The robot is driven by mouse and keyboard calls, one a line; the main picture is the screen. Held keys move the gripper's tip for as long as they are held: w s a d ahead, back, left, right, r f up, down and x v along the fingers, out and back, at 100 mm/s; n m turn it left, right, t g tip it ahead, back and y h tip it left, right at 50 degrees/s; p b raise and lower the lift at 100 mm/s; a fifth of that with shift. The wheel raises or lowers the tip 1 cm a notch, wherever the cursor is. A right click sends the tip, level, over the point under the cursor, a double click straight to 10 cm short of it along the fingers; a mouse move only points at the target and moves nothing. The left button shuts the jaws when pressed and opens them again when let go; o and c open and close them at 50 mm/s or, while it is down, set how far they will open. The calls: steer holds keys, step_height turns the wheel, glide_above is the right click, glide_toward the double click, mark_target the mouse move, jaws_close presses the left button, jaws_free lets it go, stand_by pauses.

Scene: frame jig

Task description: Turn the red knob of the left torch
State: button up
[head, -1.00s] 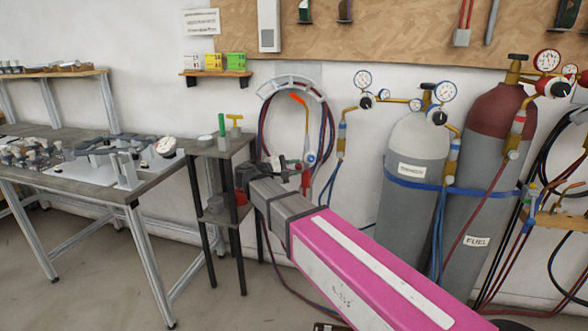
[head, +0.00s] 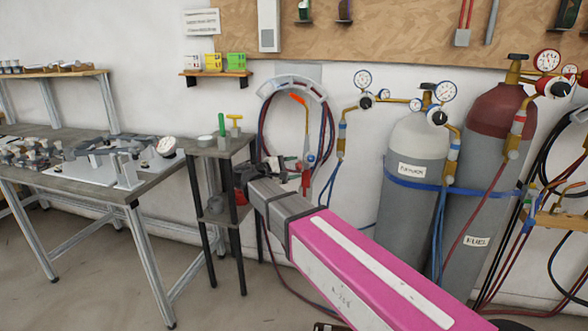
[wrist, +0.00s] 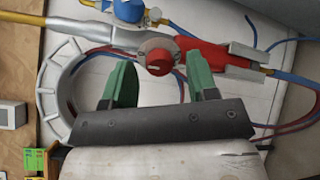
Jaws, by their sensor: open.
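The left torch (head: 308,153) hangs upright against the wall in the head view, with its hose below. In the wrist view it lies across the top of the picture. Its red knob (wrist: 158,60) faces my camera, and a blue knob (wrist: 128,10) sits above. My gripper (wrist: 160,76) is open, its green fingers apart on the left and right of the red knob. The fingertips appear close to the knob, but I cannot tell whether they touch it. In the head view my gripper (head: 296,167) is small and partly merges with the torch.
A grey hose holder (head: 290,90) with coiled hoses is on the wall behind the torch. A small stand (head: 222,150) is left of my arm. Two gas cylinders, grey (head: 412,150) and maroon-topped (head: 497,115), stand to the right. A workbench (head: 90,195) is at left.

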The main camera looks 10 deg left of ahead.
steer(key=v, duration=1)
steer(key=shift+s, duration=0.1)
